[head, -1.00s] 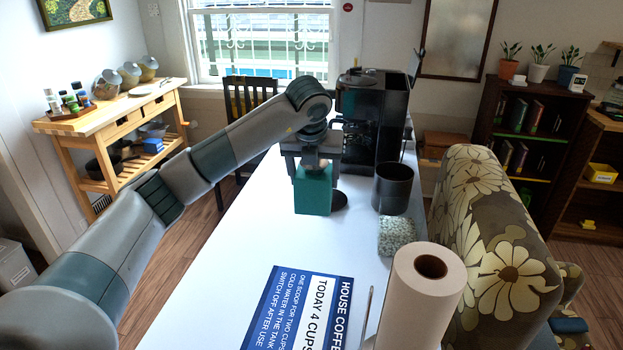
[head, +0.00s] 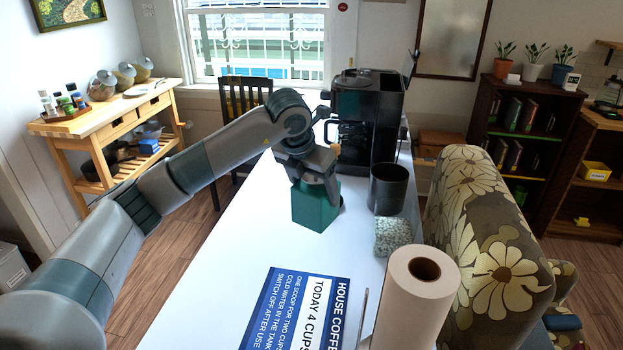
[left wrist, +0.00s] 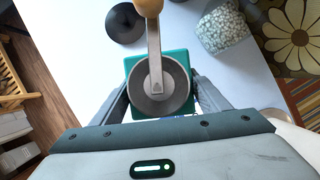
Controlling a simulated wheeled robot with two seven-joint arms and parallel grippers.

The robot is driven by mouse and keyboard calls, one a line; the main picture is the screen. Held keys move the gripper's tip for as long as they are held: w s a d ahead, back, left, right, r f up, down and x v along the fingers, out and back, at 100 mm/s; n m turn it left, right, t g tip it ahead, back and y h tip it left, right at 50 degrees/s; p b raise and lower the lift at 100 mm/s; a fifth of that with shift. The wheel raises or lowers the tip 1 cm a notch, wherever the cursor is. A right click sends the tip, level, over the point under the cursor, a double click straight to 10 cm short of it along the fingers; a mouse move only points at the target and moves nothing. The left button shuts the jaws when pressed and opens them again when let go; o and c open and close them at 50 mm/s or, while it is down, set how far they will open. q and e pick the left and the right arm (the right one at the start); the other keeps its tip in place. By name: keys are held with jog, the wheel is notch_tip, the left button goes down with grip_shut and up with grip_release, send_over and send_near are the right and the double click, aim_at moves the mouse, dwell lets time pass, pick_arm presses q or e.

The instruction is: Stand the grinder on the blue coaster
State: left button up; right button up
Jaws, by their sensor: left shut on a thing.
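The grinder is a teal box (head: 315,206) with a round grey top, a crank arm and a wooden knob, seen from above in the left wrist view (left wrist: 155,85). My left gripper (head: 316,180) is shut on it, with one finger on each side in the left wrist view (left wrist: 161,92). The grinder looks upright; I cannot tell whether its base touches the table. No blue coaster is clearly visible; a small blue patch shows beneath the grinder's near edge in the left wrist view, too little to identify. My right gripper is out of view.
On the white table (head: 230,240) are a coffee machine (head: 368,115), a dark canister (head: 388,188), a speckled block (head: 392,236), a paper roll (head: 415,300) and a blue sign (head: 297,310). A dark disc (left wrist: 122,23) lies near the grinder. The table's left side is clear.

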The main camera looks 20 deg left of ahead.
pick_arm(q)
jog(key=s+d+f+m+g+p, duration=0.1)
jog(key=s+d+m+g+p, duration=0.2)
jog(key=s+m, duration=0.9)
jog(key=s+d+f+m+g+p, duration=0.1)
jog(key=s+d+m+g+p, duration=0.2)
jog(key=s+m, duration=0.8)
jog(key=shift+s+d+m+g+y, duration=0.35)
jog(key=shift+d+m+g, duration=0.9)
jog(key=shift+m, duration=4.35)
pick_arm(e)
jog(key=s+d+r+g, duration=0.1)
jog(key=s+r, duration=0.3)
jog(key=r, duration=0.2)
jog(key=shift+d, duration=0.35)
pick_arm(q)
jog(key=shift+a+g, duration=0.25)
